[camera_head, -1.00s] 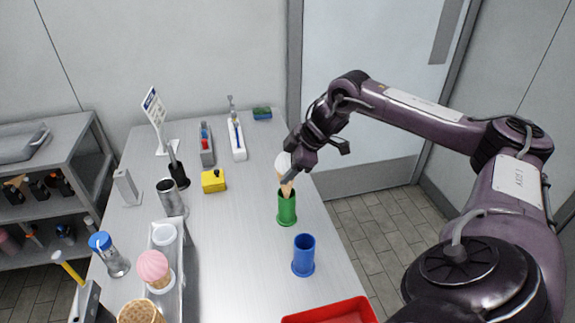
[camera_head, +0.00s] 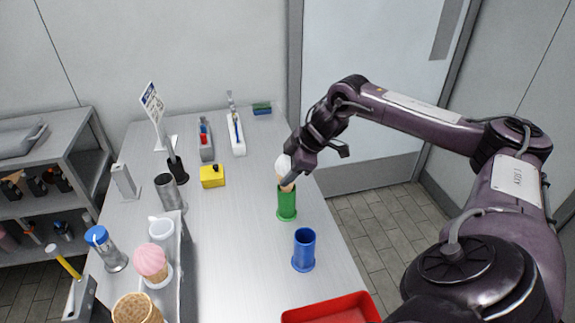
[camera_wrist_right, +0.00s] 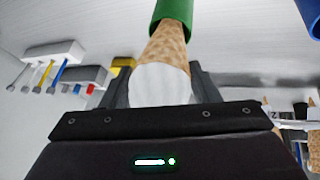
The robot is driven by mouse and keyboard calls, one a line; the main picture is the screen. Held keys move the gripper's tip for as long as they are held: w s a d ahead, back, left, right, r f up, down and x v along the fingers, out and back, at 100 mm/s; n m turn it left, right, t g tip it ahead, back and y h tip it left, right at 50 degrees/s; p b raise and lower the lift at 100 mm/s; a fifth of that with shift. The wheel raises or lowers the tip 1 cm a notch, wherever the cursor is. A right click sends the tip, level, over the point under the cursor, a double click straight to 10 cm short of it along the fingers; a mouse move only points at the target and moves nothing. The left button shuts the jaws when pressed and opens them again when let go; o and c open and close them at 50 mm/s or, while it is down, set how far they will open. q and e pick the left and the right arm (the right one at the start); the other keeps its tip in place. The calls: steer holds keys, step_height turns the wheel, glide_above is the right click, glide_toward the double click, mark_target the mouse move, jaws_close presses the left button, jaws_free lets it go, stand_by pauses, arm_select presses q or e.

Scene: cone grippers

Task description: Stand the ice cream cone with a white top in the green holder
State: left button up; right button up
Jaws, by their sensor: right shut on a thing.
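The ice cream cone with a white top (camera_head: 283,165) is held by my right gripper (camera_head: 291,172), which is shut on it. In the head view the cone's tip is hidden inside the top of the green holder (camera_head: 287,205), which stands upright on the table. In the right wrist view the white top (camera_wrist_right: 161,85) sits between the fingers, and the waffle part runs into the green holder (camera_wrist_right: 174,12). My left gripper is not in view.
A blue holder (camera_head: 304,250) stands close in front of the green one, with a red tray (camera_head: 332,309) at the table's front edge. A yellow block (camera_head: 212,177) is to the left. A pink-topped cone (camera_head: 152,263) stands in a rack at the left.

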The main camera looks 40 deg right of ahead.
steer(key=shift+f+b, duration=0.6)
steer(key=shift+f, duration=0.5)
steer(key=o, duration=0.8)
steer(key=b+v, duration=0.1)
steer(key=v, duration=0.7)
steer(key=shift+f, duration=0.1)
